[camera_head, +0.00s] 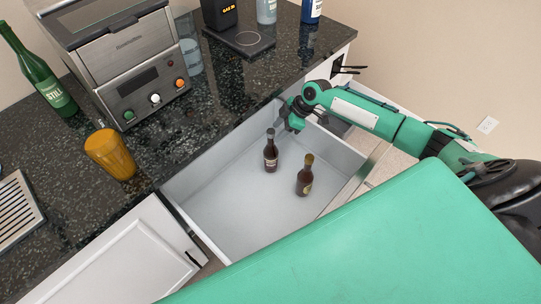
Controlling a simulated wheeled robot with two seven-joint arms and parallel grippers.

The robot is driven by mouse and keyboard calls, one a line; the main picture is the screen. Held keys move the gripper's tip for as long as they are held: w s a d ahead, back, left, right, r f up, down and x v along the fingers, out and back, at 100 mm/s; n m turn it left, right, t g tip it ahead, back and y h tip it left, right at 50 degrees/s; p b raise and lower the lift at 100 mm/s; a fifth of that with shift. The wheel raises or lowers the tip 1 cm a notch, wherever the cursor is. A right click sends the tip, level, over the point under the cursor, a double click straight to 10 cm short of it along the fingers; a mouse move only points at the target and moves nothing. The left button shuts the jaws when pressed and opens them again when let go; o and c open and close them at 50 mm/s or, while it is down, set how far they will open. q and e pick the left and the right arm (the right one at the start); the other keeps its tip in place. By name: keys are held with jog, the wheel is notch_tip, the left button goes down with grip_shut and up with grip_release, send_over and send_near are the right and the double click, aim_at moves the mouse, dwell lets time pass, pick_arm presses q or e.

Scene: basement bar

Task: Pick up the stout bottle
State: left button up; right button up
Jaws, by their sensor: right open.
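Two small dark brown bottles stand upright in the open drawer (225,212). One bottle (271,155) is nearer the back and has a dark cap and a dark label with light print. The other bottle (305,178) is to its right and nearer me, with a yellowish-brown cap and label. The labels are too small to tell which is the stout. My right gripper (291,120) is open and empty at the drawer's back edge, above and a little right of the dark-capped bottle, apart from both bottles. My left gripper is out of view.
The dark granite counter (215,110) runs along the drawer's left and back. It carries a toaster oven (125,55), a green bottle (38,72), an amber glass (110,155) and a clear glass (190,55). The rest of the drawer floor is clear. My green body fills the lower right.

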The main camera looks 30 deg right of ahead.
aim_at(271, 136)
jog(key=p+x, duration=0.1)
jog(key=x, duration=0.3)
jog(key=shift+w+a+f, duration=0.1)
jog(key=shift+w+a, duration=0.1)
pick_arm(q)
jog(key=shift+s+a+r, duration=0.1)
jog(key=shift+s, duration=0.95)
pick_arm(e)
jog(key=shift+f, duration=0.25)
jog(key=shift+c, duration=0.4)
grip_shut()
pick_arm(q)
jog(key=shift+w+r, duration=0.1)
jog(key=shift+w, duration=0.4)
pick_arm(e)
jog(key=shift+w, duration=0.1)
